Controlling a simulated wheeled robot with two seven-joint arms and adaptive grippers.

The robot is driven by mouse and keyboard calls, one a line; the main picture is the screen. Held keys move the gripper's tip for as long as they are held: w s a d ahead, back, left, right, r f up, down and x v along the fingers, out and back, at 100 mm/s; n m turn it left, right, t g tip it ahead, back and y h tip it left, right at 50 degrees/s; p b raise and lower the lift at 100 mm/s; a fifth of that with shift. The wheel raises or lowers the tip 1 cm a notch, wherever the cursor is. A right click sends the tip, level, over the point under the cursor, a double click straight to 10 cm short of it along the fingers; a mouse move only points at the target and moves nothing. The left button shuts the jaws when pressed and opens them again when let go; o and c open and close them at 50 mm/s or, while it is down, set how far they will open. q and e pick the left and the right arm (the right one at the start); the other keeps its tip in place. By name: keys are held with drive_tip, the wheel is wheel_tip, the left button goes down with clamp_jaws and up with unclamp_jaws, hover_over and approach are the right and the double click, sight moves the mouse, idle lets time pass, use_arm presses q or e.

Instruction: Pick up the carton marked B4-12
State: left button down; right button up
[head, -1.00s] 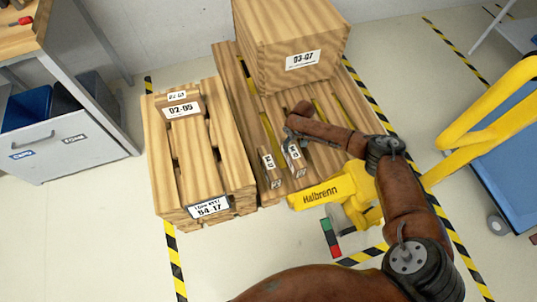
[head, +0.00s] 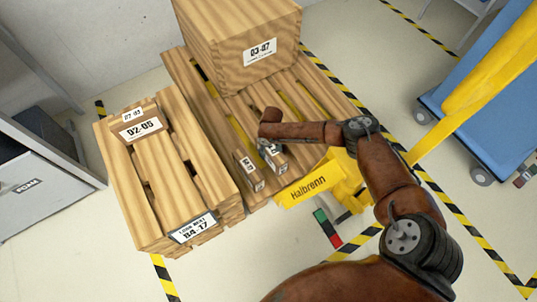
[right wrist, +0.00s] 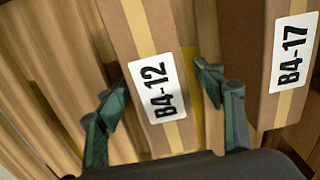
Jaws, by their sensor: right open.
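The carton marked B4-12 (right wrist: 158,90) is a narrow brown box with a tape strip and a white label in the right wrist view. My right gripper (right wrist: 160,92) is open, with one dark green finger on each side of this carton. I cannot tell whether the fingers touch it. A similar carton marked B4-17 (right wrist: 290,62) stands to its right. In the head view two small cartons stand side by side on the slatted pallet, a left one (head: 249,172) and a right one (head: 278,166), with labels too small to read. My right gripper is at the right one. My left gripper is out of view.
A large wooden-looking box marked 03-07 (head: 260,52) sits at the pallet's back. A stack marked 02-05 (head: 140,128), with a B4-17 sign (head: 193,228) at its front, is on the left. A yellow Halbrenn part (head: 308,188) and a blue cart (head: 485,80) are on the right.

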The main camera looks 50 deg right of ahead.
clamp_jaws()
idle(0.8)
drive_tip(key=shift+r, duration=0.1)
